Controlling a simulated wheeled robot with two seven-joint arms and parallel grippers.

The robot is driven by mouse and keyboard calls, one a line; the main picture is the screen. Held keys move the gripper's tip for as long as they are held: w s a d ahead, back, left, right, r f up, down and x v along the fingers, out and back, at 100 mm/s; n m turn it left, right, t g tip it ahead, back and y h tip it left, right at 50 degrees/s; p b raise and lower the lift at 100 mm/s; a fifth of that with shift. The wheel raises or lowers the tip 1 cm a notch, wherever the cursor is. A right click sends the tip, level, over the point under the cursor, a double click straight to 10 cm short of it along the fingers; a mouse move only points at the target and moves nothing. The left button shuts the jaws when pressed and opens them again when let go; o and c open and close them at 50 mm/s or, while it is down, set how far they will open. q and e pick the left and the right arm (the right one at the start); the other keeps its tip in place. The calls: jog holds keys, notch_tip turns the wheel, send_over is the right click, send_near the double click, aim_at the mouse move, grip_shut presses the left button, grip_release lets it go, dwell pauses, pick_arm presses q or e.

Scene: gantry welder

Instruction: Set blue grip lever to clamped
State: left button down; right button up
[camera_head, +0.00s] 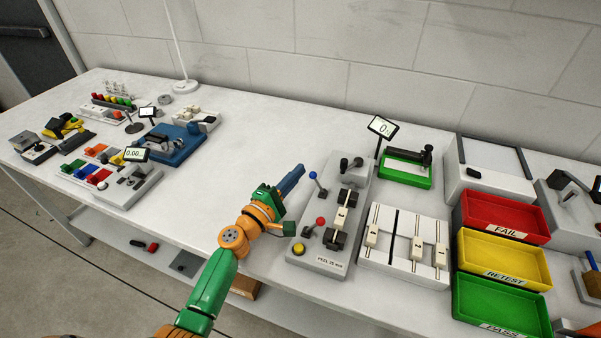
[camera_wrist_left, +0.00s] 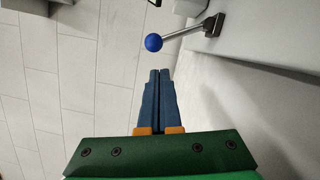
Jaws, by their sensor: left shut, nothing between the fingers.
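The blue grip lever (camera_head: 314,177) is a metal rod with a blue ball on top, on the grey peel fixture (camera_head: 313,244) right of the bench's middle. Its rod leans up and to the left in the head view. In the left wrist view the blue ball (camera_wrist_left: 153,42) is just beyond my fingertips, with its rod running right to a dark base. My left gripper (camera_head: 298,170) is shut and empty, a little left of the lever; its blue fingers (camera_wrist_left: 159,72) are together and appear apart from the ball. My right gripper is not in view.
A red-ball lever (camera_head: 319,222) and a yellow button (camera_head: 298,248) are on the same fixture. A display (camera_head: 383,127) stands behind it. A slider panel (camera_head: 405,246) and red, yellow and green trays (camera_head: 503,267) lie to the right.

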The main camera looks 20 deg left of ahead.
pick_arm(q)
jog(key=shift+s+d+r, duration=0.45)
jog(key=shift+s+d, duration=0.3)
jog(key=shift+d, duration=0.05)
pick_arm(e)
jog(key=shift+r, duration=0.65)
pick_arm(q)
jog(key=shift+w+f, duration=0.1)
jog(key=shift+p, duration=0.3)
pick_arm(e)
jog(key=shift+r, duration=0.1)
pick_arm(q)
jog(key=shift+d+r+m, duration=0.1)
jog(key=shift+r+m, duration=0.15)
jog(key=shift+m, duration=0.05)
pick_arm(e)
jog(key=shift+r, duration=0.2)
